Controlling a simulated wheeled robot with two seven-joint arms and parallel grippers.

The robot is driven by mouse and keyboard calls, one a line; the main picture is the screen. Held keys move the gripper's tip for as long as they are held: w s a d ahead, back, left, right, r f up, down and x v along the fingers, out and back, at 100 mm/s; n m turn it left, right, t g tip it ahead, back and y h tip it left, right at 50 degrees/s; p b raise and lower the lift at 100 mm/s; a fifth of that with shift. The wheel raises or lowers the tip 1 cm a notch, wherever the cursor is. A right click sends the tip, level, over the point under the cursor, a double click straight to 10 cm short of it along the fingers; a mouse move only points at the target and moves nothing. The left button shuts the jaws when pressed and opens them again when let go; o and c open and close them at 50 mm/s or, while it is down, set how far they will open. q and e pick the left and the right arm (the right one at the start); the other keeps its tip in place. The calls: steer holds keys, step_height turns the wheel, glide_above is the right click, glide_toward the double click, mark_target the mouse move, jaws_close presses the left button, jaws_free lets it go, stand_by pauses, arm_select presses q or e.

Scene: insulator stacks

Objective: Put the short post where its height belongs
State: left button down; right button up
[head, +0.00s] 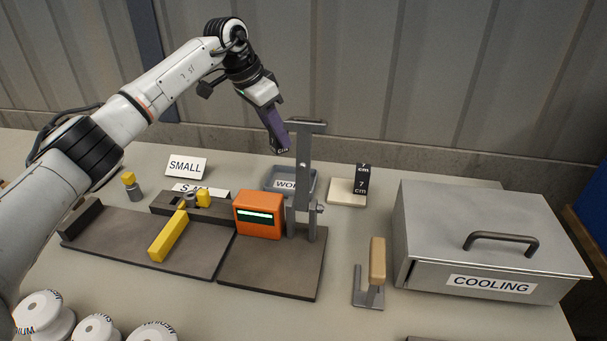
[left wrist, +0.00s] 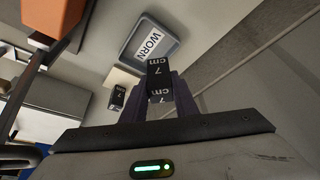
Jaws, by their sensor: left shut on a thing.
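My left gripper (head: 279,143) hangs above the bench, behind the orange box and beside the top of the grey upright stand. In the left wrist view its dark purple fingers are shut on a black post (left wrist: 159,78) marked "7 cm" in white. In the head view only a bit of this post shows at the fingertips. Another black post (head: 361,182) marked "7 cm" stands upright on a pale pad (head: 340,190); it also shows in the left wrist view (left wrist: 117,97). My right gripper is in neither view.
A grey tray labelled "WORN" (head: 269,182) lies behind the orange box (head: 259,216). The tall grey stand (head: 303,165) rises close to my left gripper. A metal box labelled "COOLING" (head: 490,235) stands at the right. White insulators (head: 43,313) stand at the front left.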

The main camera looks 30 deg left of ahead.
mark_target(273, 146)
arm_select(q)
steer(key=f, duration=0.5)
steer(key=shift+s+f, duration=0.25)
steer(key=shift+w+f, duration=0.15)
steer(key=shift+f, duration=2)
steer(key=c, duration=1.7)
jaws_free()
steer(key=shift+r, duration=0.15)
steer(key=v, duration=1.2)
